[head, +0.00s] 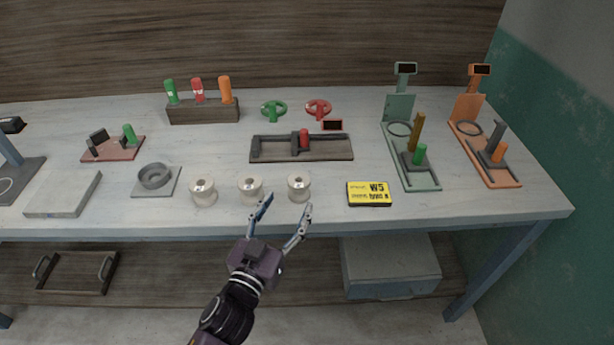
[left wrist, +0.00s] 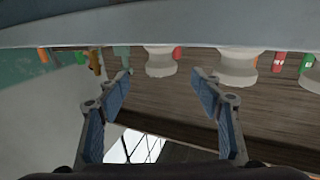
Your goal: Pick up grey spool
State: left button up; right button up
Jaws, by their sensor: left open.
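Three pale cream-grey spools stand upright in a row near the front edge of the table: the left spool (head: 203,192), the middle spool (head: 250,188) and the right spool (head: 298,187). I cannot tell by colour which one is the grey spool. My left gripper (head: 286,206) is open and empty at the table's front edge, its fingers pointing toward the middle and right spools. In the left wrist view, which is upside down, the right spool (left wrist: 160,62) shows beyond the gap between the fingers (left wrist: 162,80). The right gripper is not in view.
A yellow box (head: 369,194) lies right of the spools. A grey ring holder (head: 155,178) sits to their left. A dark wooden stand (head: 301,149) with a red piece is behind them. Green (head: 420,175) and orange (head: 496,170) stands are at the right. A wooden back wall (head: 250,45) rises behind.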

aim_at(294, 190)
pick_arm(q)
jog(key=shift+w+d, duration=0.15)
jog(key=shift+w, duration=0.25)
jog(key=shift+w+d+r, duration=0.1)
jog(key=shift+w+d, duration=0.05)
jog(key=shift+w, duration=0.15)
jog(key=x, duration=0.2)
jog(key=p+x, duration=0.1)
jog(key=shift+r, duration=0.25)
jog(key=x, duration=0.3)
jog(key=shift+w+f, duration=0.1)
jog(key=shift+w, duration=0.1)
jog(key=shift+w+d, duration=0.1)
jog(key=shift+w, duration=0.1)
jog(key=shift+c, duration=0.2)
jog(key=c, duration=1.5)
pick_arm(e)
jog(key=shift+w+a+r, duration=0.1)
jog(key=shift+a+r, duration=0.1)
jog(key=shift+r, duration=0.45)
pick_arm(q)
jog(key=shift+o, duration=0.2)
